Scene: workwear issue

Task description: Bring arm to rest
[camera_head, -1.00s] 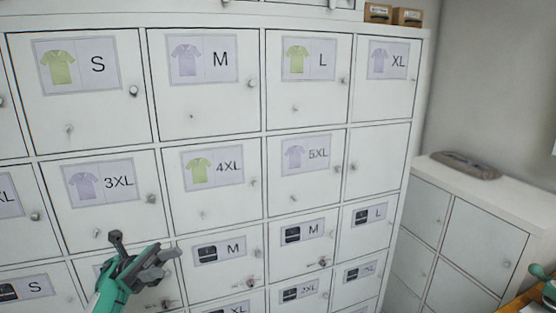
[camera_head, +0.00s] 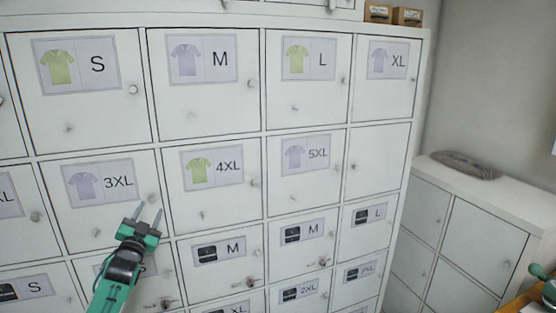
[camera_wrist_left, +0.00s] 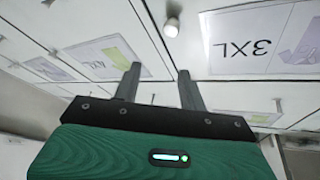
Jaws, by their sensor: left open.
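My left gripper (camera_head: 149,212) is in front of the locker wall, by the lower right part of the door labelled 3XL (camera_head: 103,185). Its two grey fingers point up and are apart, with nothing between them. In the left wrist view the open fingers (camera_wrist_left: 160,85) show against the white doors, with a round knob (camera_wrist_left: 171,28) beyond them and the 3XL label (camera_wrist_left: 245,42) to the right. I cannot tell whether the fingertips touch the door. My right gripper is not clearly in view; a green and dark part shows at the right edge of the head view.
White locker doors with shirt labels and knobs fill most of the head view. Keys hang at some lower doors. A lower white cabinet (camera_head: 480,200) stands at the right with a grey folded item (camera_head: 463,166) on top.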

